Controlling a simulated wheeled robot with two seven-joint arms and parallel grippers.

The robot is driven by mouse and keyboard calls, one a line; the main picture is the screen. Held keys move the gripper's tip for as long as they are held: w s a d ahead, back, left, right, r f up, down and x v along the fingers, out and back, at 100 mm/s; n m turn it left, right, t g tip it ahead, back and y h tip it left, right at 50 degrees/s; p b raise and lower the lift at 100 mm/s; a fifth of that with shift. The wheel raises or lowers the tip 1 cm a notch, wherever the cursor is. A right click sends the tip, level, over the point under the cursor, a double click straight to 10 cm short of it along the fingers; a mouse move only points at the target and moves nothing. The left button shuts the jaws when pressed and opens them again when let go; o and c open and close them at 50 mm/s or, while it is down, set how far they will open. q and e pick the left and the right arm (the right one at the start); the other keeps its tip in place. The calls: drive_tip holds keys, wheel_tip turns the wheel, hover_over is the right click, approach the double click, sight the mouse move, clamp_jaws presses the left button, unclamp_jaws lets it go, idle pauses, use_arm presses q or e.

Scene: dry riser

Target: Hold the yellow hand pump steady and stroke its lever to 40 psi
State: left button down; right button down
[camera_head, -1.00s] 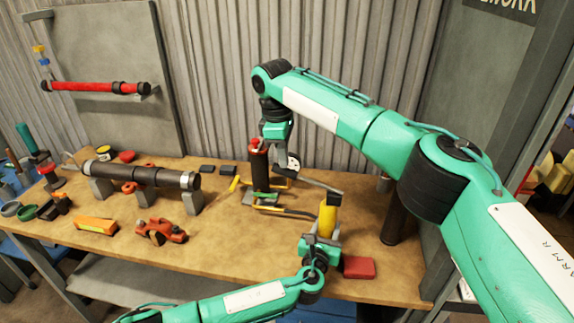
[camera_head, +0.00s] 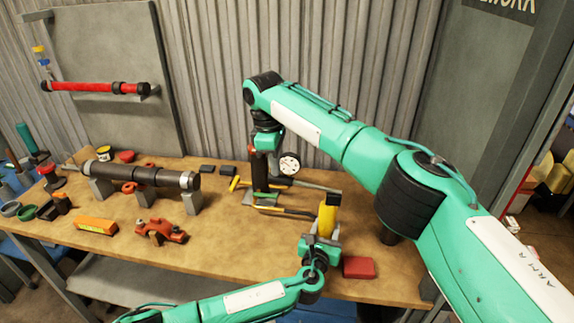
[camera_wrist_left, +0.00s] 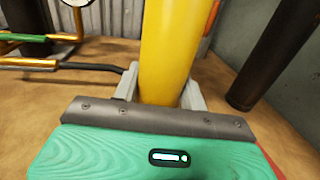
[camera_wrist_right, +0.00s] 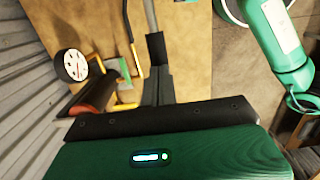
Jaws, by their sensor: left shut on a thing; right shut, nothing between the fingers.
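The yellow hand pump (camera_head: 328,217) stands upright near the right front of the bench, with a dark top. My left gripper (camera_head: 321,244) is shut around its lower body; the left wrist view shows the pale fingers on both sides of the yellow cylinder (camera_wrist_left: 168,50). A grey lever bar (camera_head: 318,187) runs leftward from the pump top. My right gripper (camera_wrist_right: 157,75) is shut and empty, near the bar's left part; contact cannot be told. A white-faced gauge (camera_head: 289,163) stands just right of it; its reading is too small to read. In the head view, the right fingertips are unclear.
A dark upright pipe (camera_head: 260,177) with a yellow frame stands behind the right gripper. A red box (camera_head: 358,267) lies right of the pump. A horizontal dark pipe (camera_head: 144,177) on supports and a red clamp-like part (camera_head: 161,233) lie at left. The front middle is clear.

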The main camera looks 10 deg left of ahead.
drive_tip(key=shift+a+r, duration=0.1)
drive_tip(key=shift+a, duration=0.5)
drive_tip(key=shift+d, duration=0.1)
drive_tip(key=r, duration=0.5)
drive_tip(key=shift+s+a+r, duration=0.1)
drive_tip(key=shift+a+r, duration=0.25)
drive_tip(key=shift+r, duration=0.95)
drive_tip(key=d+r, duration=0.3)
